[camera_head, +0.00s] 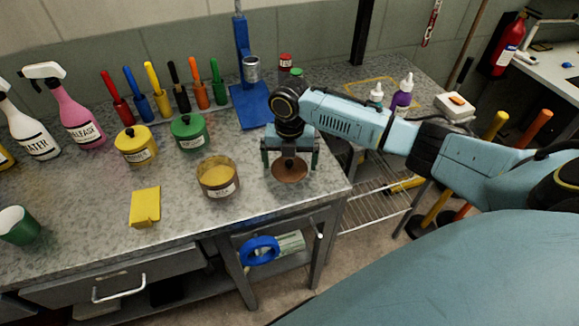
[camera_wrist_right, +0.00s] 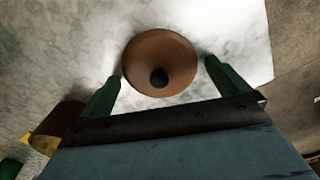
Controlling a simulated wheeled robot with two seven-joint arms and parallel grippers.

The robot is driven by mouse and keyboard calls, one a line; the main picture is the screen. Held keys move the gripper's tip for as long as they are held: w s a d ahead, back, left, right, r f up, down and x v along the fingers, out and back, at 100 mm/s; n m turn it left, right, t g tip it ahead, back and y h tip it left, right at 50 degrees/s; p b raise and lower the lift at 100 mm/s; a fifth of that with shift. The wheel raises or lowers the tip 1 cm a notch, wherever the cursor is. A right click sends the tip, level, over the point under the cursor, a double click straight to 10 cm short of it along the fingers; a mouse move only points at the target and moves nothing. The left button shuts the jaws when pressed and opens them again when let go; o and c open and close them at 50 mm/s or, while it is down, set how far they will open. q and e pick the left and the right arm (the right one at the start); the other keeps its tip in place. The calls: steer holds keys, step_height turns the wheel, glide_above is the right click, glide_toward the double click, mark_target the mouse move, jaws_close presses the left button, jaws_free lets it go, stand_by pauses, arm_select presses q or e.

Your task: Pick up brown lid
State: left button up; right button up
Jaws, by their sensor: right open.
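The brown lid (camera_head: 290,170) lies on the grey worktop close to its right front corner. In the right wrist view the lid (camera_wrist_right: 177,62) is round with a dark knob in its middle. My right gripper (camera_head: 289,160) is over the lid and open. In the wrist view its two green fingers (camera_wrist_right: 162,77) stand on either side of the lid, with nothing clearly held. Whether the fingers touch the lid's rim cannot be told. My left gripper is not in view.
An open brown pot (camera_head: 218,180) stands left of the lid. Green (camera_head: 189,132) and yellow (camera_head: 136,144) lidded pots stand behind it. A yellow block (camera_head: 145,206) and a green cup (camera_head: 18,226) are further left. The worktop's edge is just right of the lid.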

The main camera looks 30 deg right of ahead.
steer(key=c, duration=0.7)
steer(key=shift+r, duration=0.15)
steer(key=shift+c, duration=0.2)
